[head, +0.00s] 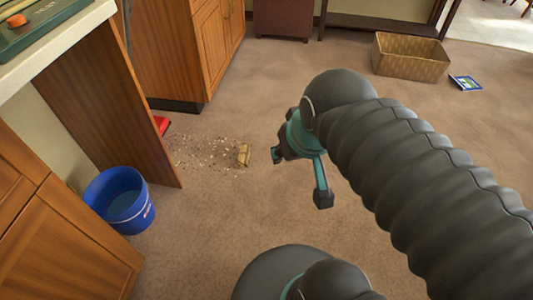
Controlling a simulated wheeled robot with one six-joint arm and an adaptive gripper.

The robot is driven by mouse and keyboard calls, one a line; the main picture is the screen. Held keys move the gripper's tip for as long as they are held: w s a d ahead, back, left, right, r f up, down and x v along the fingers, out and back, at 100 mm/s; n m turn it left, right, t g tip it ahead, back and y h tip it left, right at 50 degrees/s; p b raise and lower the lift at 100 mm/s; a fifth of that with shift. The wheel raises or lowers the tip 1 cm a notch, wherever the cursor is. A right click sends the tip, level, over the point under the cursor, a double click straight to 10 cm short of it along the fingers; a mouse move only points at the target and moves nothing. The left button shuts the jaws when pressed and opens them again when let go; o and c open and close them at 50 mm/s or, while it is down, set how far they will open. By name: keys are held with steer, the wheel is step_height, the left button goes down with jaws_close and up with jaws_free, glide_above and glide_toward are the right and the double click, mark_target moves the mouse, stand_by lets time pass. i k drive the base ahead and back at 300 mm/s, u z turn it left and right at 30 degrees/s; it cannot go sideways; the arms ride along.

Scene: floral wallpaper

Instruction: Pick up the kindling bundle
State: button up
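A small tan bundle (244,155), which looks like the kindling bundle, lies on the carpet at the right edge of a patch of scattered bits. Its individual sticks are too small to make out. My gripper (300,178) is to the right of the bundle in the picture, with its two fingers spread wide apart and nothing seen between them. The gripper appears to be above the floor and apart from the bundle; its exact height cannot be told. My arm hides part of the floor on the right.
A blue bucket (121,200) stands at the left by wooden cabinets (60,245). A red object (162,125) shows partly behind a wooden panel (115,120). A woven basket (410,57) and a blue booklet (465,83) are at the back right. The carpet around the bundle is mostly open.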

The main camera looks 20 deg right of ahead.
mark_target(243, 159)
steer(key=z, duration=1.85)
steer(key=i, duration=1.25)
steer(key=u, duration=3.8)
